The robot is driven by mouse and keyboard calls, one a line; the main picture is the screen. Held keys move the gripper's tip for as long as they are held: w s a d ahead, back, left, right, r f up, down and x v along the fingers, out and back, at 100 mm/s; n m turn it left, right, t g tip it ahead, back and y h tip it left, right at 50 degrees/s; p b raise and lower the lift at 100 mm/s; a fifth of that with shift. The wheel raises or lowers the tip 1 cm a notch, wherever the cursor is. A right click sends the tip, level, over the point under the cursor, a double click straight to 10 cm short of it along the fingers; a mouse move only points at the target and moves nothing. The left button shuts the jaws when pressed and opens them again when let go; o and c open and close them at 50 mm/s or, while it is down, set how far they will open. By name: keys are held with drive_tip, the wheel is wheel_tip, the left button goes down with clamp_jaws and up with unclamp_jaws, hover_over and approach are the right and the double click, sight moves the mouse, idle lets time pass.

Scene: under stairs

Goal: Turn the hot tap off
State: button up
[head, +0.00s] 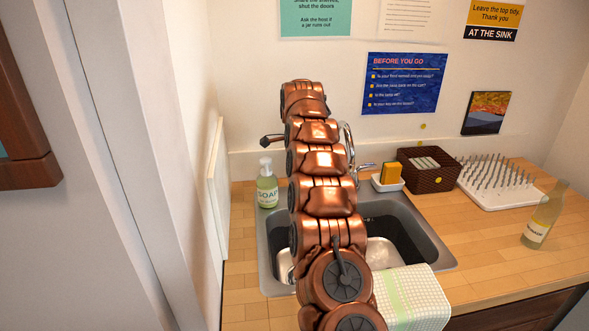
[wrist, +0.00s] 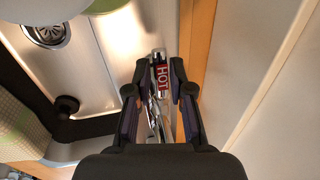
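The hot tap's lever (wrist: 161,76), chrome with a red HOT label, lies between my fingertips in the wrist view. My gripper (wrist: 160,72) is open, one dark finger on each side of the lever, with little room at each side. I cannot tell whether either finger touches it. In the head view my copper arm hides the gripper and the hot lever. The chrome spout (head: 348,140) rises just right of the arm, and the other tap lever (head: 365,167) points right. I cannot make out running water.
The steel sink (head: 440,255) lies under my arm. A soap bottle (head: 267,185) stands at its left. A yellow sponge on a dish (head: 388,185), a brown basket (head: 443,178) and a drying rack (head: 505,190) stand at the right. A checked cloth (head: 412,300) hangs at the front.

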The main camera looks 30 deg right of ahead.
drive_tip(key=shift+o, duration=1.4)
drive_tip(key=shift+r, duration=0.15)
wheel_tip(320, 180, up, 7)
drive_tip(key=s, duration=0.1)
drive_tip(key=shift+a, duration=0.3)
drive_tip(key=shift+s+r, duration=0.1)
drive_tip(key=shift+s, duration=0.05)
